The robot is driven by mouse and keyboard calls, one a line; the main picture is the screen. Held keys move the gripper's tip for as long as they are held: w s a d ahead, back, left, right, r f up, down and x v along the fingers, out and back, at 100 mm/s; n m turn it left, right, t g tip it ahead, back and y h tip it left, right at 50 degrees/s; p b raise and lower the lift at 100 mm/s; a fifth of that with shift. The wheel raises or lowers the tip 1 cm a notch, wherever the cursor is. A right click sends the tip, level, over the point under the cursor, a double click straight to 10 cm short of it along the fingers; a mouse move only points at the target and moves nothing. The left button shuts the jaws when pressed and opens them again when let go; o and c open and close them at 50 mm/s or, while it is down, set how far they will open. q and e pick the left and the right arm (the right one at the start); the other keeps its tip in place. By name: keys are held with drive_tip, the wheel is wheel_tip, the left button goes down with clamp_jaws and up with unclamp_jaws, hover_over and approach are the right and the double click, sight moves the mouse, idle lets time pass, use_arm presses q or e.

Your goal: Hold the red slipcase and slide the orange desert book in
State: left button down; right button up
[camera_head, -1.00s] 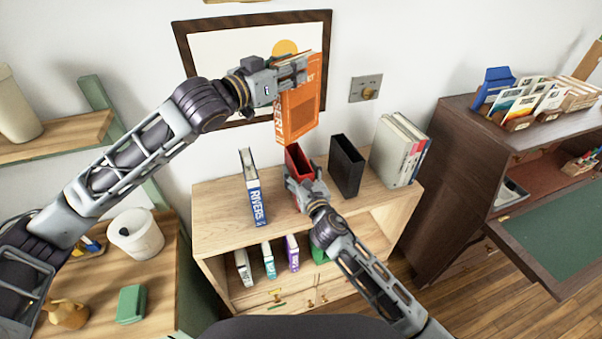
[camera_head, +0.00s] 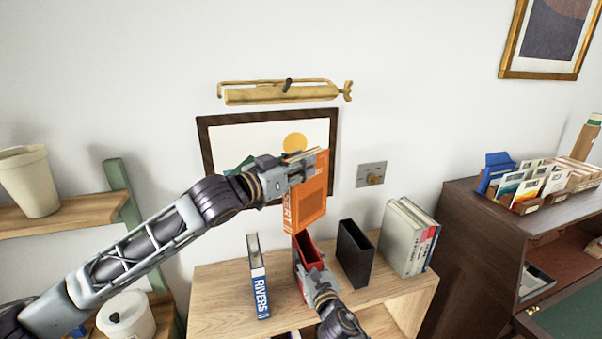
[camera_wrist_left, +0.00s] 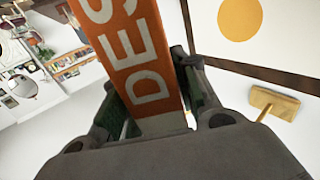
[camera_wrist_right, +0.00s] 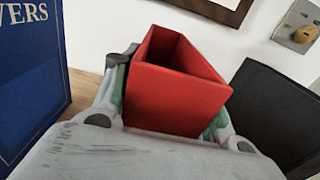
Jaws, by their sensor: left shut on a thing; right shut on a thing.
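The orange desert book (camera_head: 306,200) is held upright in the air by my left gripper (camera_head: 300,167), which is shut on its upper part. Its spine with large white letters fills the middle of the left wrist view (camera_wrist_left: 140,50). The red slipcase (camera_head: 303,246) stands on the wooden cabinet top (camera_head: 215,297), its open end facing up. My right gripper (camera_head: 312,280) is shut on the slipcase's near end; in the right wrist view the slipcase (camera_wrist_right: 175,95) sits between the fingers and looks empty. The book's lower end is right above the slipcase opening in the head view; the exact gap is unclear.
A blue Rivers book (camera_head: 258,280) stands left of the slipcase. A black slipcase (camera_head: 355,255) stands close on its right, with pale books (camera_head: 403,240) beyond. A framed picture (camera_head: 225,140) and a switch plate (camera_head: 371,174) are on the wall behind.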

sight(309, 183)
use_arm(q)
drive_tip(key=shift+s+d+f+m+g+h, duration=0.3)
drive_tip(key=shift+s+d+f, duration=1)
drive_tip(key=shift+d, duration=3.75)
drive_tip(key=shift+s+d+f+m+g+h, duration=0.3)
drive_tip(key=shift+s+d, duration=1.85)
drive_tip(key=shift+d, duration=2.9)
drive_tip(key=w+a+n+t+y, duration=0.1)
drive_tip(key=w+a+n+y, duration=0.1)
drive_tip(key=a+n+y, duration=0.2)
drive_tip(key=w+a+n+t+y, duration=0.2)
drive_tip(key=a+n+y, duration=0.2)
drive_tip(key=a+y, duration=0.3)
drive_tip(key=w+a+f+n+t+y, duration=0.1)
drive_tip(key=w+a+n+t+y, duration=0.1)
drive_tip(key=a+n+y, duration=0.2)
drive_tip(key=shift+w+a+n+y, duration=0.15)
drive_tip(key=shift+a+y, duration=0.35)
drive_tip(key=shift+y, duration=0.2)
drive_tip(key=shift+w+a+n+y, duration=0.15)
drive_tip(key=shift+a+y, duration=0.3)
drive_tip(key=shift+y, duration=0.25)
drive_tip(key=shift+s+a+f+n+y, duration=0.15)
drive_tip(key=shift+a+f+n+y, duration=0.2)
drive_tip(key=shift+a+y, duration=0.2)
drive_tip(key=shift+f, duration=0.1)
